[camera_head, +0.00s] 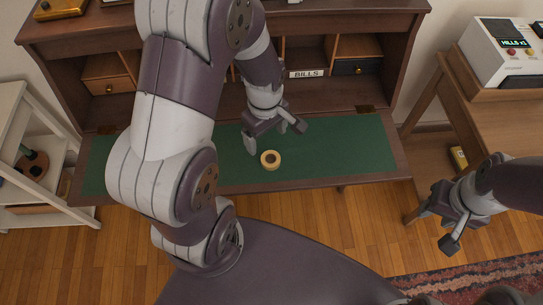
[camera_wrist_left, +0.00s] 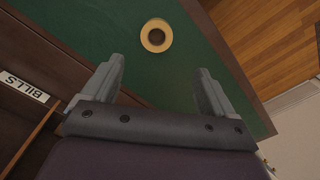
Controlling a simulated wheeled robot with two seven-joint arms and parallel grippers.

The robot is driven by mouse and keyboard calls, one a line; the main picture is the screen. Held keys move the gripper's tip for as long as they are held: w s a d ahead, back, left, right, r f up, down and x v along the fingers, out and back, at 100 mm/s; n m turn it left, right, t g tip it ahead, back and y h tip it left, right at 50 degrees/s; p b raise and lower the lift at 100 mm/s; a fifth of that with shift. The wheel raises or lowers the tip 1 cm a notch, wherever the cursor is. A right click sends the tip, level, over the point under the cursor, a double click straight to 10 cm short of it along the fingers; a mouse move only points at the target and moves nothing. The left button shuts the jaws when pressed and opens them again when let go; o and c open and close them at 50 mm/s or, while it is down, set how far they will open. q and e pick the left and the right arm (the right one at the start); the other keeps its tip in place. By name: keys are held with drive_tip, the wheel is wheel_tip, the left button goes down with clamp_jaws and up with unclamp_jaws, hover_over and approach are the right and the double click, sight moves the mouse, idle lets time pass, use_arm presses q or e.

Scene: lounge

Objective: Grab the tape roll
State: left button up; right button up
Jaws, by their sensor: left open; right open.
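The tape roll (camera_head: 270,160) is a small yellow ring with a dark centre. It lies flat on the green writing surface (camera_head: 345,150) of the desk, near its front edge. My left gripper (camera_head: 270,142) is open and empty above the desk, just behind the roll. In the left wrist view the roll (camera_wrist_left: 156,35) shows whole, ahead of the two spread fingers (camera_wrist_left: 160,88) and not between them. My right gripper (camera_head: 438,225) is open and empty over the floor at the right, far from the roll.
Desk cubbies with a BILLS label (camera_head: 307,73) and small drawers (camera_head: 108,86) stand behind the green surface. A wooden side table (camera_head: 500,120) with a white machine (camera_head: 505,50) is at the right. A white shelf (camera_head: 30,150) is at the left. The green surface right of the roll is clear.

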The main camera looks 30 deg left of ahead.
sight(270, 158)
use_arm(q)
drive_tip(key=f, duration=0.7)
drive_tip(key=d+f, duration=0.1)
drive_tip(key=f, duration=0.2)
drive_tip(key=shift+w+f+b, duration=0.15)
drive_tip(key=shift+w+b, duration=0.1)
drive_tip(key=shift+b, duration=0.15)
drive_tip(key=shift+s+a, duration=0.1)
drive_tip(key=c, duration=1.1)
